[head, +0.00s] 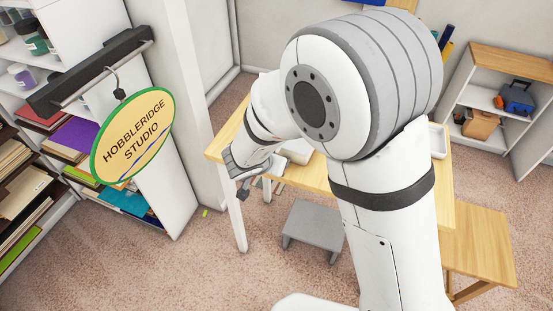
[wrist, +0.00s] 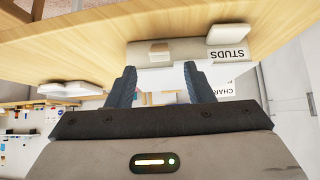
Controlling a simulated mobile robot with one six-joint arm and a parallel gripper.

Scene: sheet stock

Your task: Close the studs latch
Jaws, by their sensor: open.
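In the wrist view, which looks upside down, a label reading STUDS (wrist: 229,54) is on a grey-beige box (wrist: 185,47) against the wooden table. A small pale tab (wrist: 159,50) sticks out of the box front, left of the label. It looks like the latch; I cannot tell how far it is open. My gripper (wrist: 157,68) is open and empty, its two dark fingers pointing at the box with the tab between their lines, apart from it. In the head view my gripper (head: 243,188) is at the table's left edge; my arm hides most of the tabletop.
The wooden table (head: 222,143) has a grey stool (head: 312,228) beneath it and a wooden bench (head: 480,240) at right. A second label, partly hidden, starting CHAR (wrist: 224,90), shows near the studs box. A hanging sign (head: 133,135) and shelves stand left.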

